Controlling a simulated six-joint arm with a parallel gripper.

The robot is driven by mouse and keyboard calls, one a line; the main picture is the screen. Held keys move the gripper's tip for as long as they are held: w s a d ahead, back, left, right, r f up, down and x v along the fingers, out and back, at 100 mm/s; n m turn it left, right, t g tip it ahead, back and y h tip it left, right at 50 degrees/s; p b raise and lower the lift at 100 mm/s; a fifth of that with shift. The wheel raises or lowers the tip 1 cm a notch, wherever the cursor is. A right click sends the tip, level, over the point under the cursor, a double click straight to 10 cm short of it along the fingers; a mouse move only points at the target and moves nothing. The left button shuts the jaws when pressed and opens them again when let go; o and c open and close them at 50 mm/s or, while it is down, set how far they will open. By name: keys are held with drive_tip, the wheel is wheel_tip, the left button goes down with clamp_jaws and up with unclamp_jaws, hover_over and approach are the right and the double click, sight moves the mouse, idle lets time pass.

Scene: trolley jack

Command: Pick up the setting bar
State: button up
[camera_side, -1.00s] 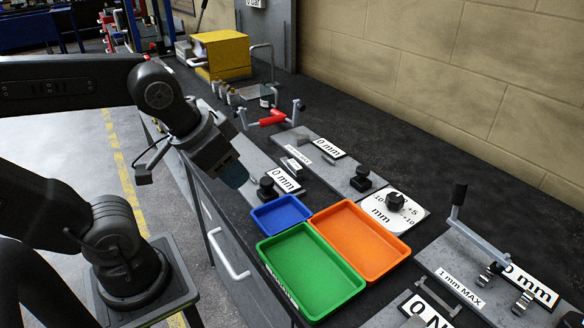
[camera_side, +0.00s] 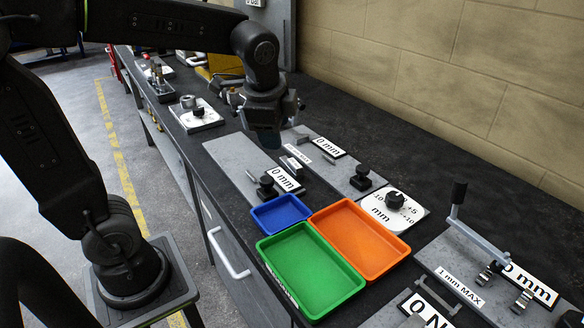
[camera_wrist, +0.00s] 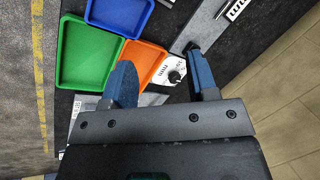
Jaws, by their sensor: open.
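My gripper (camera_side: 268,139) is open and points down over the far part of the grey plates in the side view. In the wrist view my gripper (camera_wrist: 158,62) shows two blue fingers spread apart with nothing between them. I cannot tell for sure which part is the setting bar. A small grey bar (camera_side: 290,164) lies on the near plate (camera_side: 225,151), close to the right of my fingers. Another short grey bar (camera_side: 330,160) lies on the plate beyond.
Blue (camera_side: 281,214), green (camera_side: 310,270) and orange (camera_side: 361,240) trays stand toward the front of the bench. Black clamp knobs (camera_side: 267,186) and a white dial (camera_side: 394,208) stand up near them. A crank fixture (camera_side: 468,240) is at the right. Dark bench is bare along the wall.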

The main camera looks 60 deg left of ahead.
sight(292, 161)
drive_tip(key=w+a+f+m+g+y, duration=0.1)
drive_tip(key=w+a+f+m, duration=0.2)
drive_tip(key=w+m, duration=0.25)
drive_tip(key=w+a+f+m+g+y, duration=0.1)
drive_tip(key=w+a+f+m+g, duration=0.1)
drive_tip(key=w+a+f+m, duration=0.35)
drive_tip(key=shift+n, duration=0.6)
drive_tip(key=x, duration=0.3)
drive_tip(key=w+x, duration=0.1)
drive_tip(key=x, duration=0.7)
drive_tip(key=shift+w+f, duration=0.15)
drive_tip(key=shift+f, duration=0.1)
drive_tip(key=shift+d, duration=0.1)
clamp_jaws()
drive_tip(key=shift+r, duration=0.1)
